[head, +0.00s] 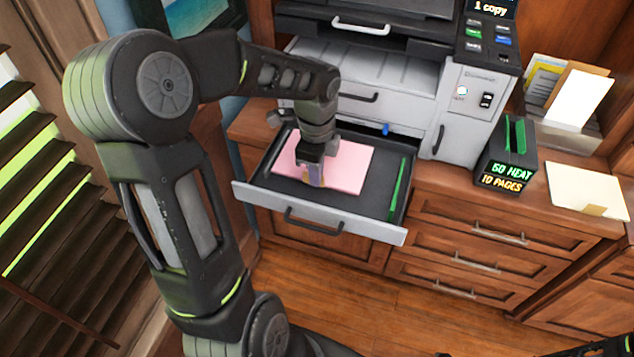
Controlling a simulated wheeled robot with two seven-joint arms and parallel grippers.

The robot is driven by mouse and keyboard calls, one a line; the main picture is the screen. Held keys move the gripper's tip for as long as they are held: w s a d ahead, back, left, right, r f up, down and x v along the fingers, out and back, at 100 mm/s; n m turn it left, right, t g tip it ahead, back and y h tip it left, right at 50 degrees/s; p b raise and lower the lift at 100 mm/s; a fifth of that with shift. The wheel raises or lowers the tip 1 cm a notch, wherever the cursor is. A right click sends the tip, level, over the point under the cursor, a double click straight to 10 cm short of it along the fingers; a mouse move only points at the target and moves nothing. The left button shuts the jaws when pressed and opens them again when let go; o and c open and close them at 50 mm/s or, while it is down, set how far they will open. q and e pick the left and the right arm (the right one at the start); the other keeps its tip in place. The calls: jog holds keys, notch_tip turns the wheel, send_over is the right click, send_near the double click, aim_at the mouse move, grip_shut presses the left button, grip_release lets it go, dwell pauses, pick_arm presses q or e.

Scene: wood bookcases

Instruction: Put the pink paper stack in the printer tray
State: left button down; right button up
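The pink paper stack (349,164) lies flat inside the printer's pulled-out tray (258,197), on its dark floor. A green guide (398,188) stands at the tray's right side, apart from the stack. My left gripper (314,180) points down at the stack's left part, with its fingertips at or just over the paper. Its fingers look close together, but I cannot tell whether they grip the stack's edge. The printer (470,95) stands behind the tray. Of my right arm, only dark parts show at the bottom right edge; its gripper is not in view.
A black holder with lit lettering (506,165) stands right of the printer. A cream paper stack (587,190) lies on the counter further right, before a sorter with papers (565,95). Window blinds (40,190) are at the left. The floor in front is clear.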

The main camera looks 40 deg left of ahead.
pick_arm(q)
jog(key=shift+f, duration=1.85)
jog(key=shift+f, duration=0.2)
jog(key=c, duration=1.7)
grip_release()
notch_tip(320, 180, up, 12)
jog(key=shift+r, duration=0.25)
